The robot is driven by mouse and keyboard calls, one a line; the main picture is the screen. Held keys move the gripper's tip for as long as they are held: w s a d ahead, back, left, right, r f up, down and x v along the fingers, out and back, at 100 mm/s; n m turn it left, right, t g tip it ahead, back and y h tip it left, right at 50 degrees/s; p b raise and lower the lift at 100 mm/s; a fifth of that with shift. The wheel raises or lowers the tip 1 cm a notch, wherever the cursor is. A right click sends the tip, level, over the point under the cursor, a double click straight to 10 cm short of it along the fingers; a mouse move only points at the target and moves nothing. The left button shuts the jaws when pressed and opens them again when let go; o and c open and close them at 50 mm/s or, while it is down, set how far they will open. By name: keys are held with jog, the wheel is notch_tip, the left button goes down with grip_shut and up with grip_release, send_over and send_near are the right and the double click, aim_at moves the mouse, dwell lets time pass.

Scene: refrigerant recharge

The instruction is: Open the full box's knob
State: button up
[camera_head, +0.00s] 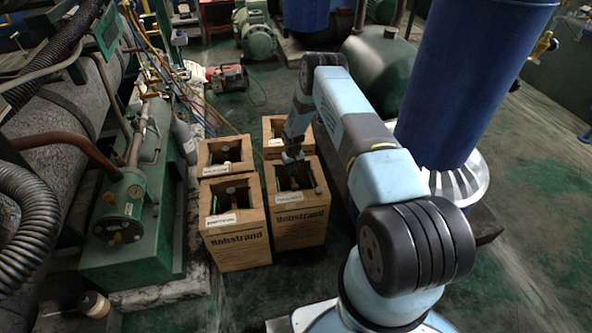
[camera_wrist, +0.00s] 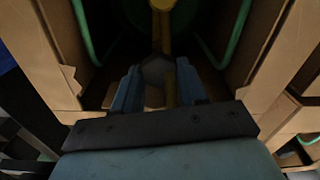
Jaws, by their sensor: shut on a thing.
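My gripper (camera_head: 292,158) reaches down to the open top of the front right box (camera_head: 299,222). In the wrist view my gripper (camera_wrist: 158,86) has its two blue fingers shut around a grey faceted knob (camera_wrist: 155,70). A brass valve stem (camera_wrist: 163,28) runs from it, over a dark green cylinder inside the box. The fingers hide part of the knob. The box's small white label (camera_head: 290,197) is too small to read, so I cannot tell whether it says full.
The front left box (camera_head: 238,246), back left box (camera_head: 224,152) and back right box (camera_head: 273,126) stand close by. Green machinery (camera_head: 125,215) with hoses is at left. A large blue cylinder (camera_head: 465,85) stands at right. Cardboard walls flank my gripper closely.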

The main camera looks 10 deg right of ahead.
jog(key=n, duration=0.7)
jog(key=shift+s+f, duration=0.2)
jog(key=shift+s, duration=0.1)
jog(key=n, duration=0.4)
jog(key=shift+d+n, duration=0.1)
jog(key=shift+n, duration=1.8)
jog(key=shift+w, duration=0.1)
jog(key=o, duration=0.7)
jog(key=shift+d, duration=0.1)
jog(key=shift+o, duration=0.4)
jog(key=shift+w+r, duration=0.1)
jog(key=shift+w+r, duration=0.1)
jog(key=shift+r, duration=0.05)
